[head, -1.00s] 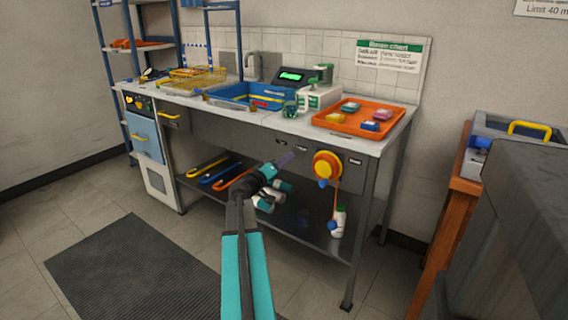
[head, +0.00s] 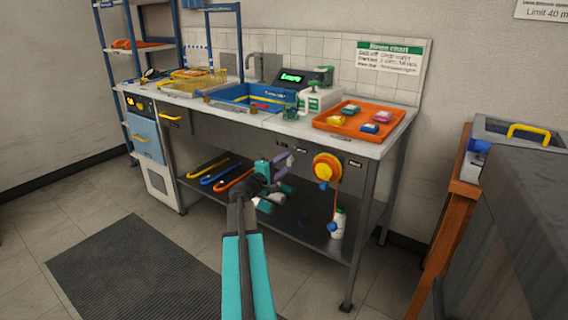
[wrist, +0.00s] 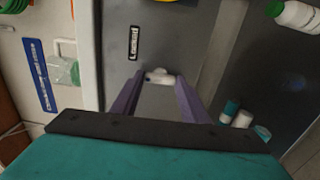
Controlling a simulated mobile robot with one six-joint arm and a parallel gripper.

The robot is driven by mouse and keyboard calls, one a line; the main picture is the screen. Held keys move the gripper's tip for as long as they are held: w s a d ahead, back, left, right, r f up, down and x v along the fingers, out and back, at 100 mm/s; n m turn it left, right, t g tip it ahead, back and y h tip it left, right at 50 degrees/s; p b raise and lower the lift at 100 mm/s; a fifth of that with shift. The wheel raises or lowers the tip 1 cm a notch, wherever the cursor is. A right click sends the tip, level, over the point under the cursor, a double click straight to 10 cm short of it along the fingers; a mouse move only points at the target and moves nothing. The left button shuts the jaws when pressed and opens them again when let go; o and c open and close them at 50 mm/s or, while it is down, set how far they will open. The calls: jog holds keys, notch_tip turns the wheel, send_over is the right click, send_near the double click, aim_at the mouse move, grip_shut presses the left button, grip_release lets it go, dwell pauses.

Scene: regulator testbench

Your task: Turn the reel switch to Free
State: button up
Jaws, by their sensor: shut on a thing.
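The reel switch (wrist: 158,76) is a small white lever on the grey bench front panel in the wrist view. My gripper (wrist: 160,80) has its two purple fingers on either side of it and is shut on it. A label reading "Locked" (wrist: 134,43) sits beside the switch; no "Free" label can be read. In the head view my gripper (head: 289,161) is at the bench's front panel, left of the yellow and orange reel (head: 325,168). The switch is hidden there by my gripper.
An orange tray (head: 387,131) with several coloured blocks stands on the bench top. A lower shelf (head: 292,229) holds a white bottle (head: 339,222), with a blue piece hanging on the reel's orange line nearby. A wooden-legged bench (head: 450,215) stands at right.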

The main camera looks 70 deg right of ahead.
jog(key=n, duration=0.1)
jog(key=n+p, duration=0.1)
jog(key=n, duration=0.1)
jog(key=n+p, duration=0.1)
jog(key=shift+w+d+r+n, duration=0.15)
jog(key=shift+r+n, duration=0.1)
jog(key=shift+n, duration=0.15)
jog(key=n+p, duration=0.3)
jog(key=n, duration=0.1)
jog(key=shift+f, duration=0.1)
jog(key=o, duration=1.1)
jog(key=shift+c, duration=0.2)
jog(key=shift+f, duration=0.1)
jog(key=shift+a, duration=0.2)
jog(key=shift+a, duration=0.15)
jog(key=v, duration=1.3)
jog(key=shift+a+p, duration=0.15)
jog(key=shift+p, duration=0.2)
